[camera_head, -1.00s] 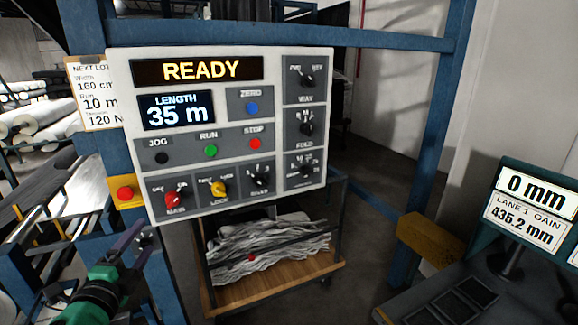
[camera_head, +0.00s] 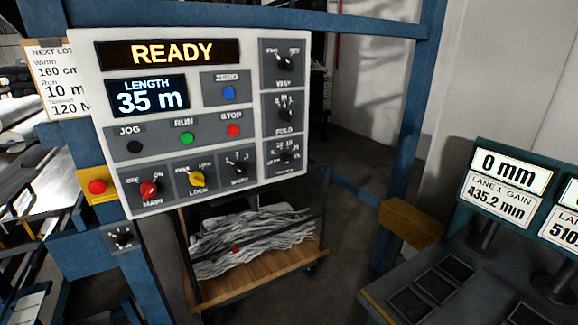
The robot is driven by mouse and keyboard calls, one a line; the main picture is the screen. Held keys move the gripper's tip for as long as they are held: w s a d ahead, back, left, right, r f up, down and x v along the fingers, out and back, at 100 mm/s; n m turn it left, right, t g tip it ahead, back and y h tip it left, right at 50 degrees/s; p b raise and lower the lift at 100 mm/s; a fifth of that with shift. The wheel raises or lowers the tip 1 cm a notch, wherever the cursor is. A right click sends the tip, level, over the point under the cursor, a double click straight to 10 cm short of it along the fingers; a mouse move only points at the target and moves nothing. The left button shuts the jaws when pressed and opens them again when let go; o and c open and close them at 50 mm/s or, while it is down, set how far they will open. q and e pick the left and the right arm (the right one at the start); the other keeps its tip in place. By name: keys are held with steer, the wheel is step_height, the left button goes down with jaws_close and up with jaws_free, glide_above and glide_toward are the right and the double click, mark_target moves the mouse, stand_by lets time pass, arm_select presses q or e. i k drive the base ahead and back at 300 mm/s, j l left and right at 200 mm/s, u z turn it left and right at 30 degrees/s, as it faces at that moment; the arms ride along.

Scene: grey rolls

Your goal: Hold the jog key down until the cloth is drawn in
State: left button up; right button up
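The jog key (camera_head: 134,147) is a black round button under the label JOG, at the left of the white control panel (camera_head: 215,205). Nothing touches it. The top display (camera_head: 172,53) reads READY and the length display (camera_head: 148,97) reads 35 m. Grey-white cloth (camera_head: 255,243) lies in loose folds on a wooden-decked cart (camera_head: 265,277) below the panel. Neither of my grippers is in view.
A red button on a yellow box (camera_head: 97,187) sits left of the panel, with a small black knob (camera_head: 123,237) below it. Blue frame posts (camera_head: 410,150) stand around. A dark console (camera_head: 440,290) with readouts fills the lower right.

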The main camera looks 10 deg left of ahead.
mark_target(134, 147)
steer(key=u, duration=1.25)
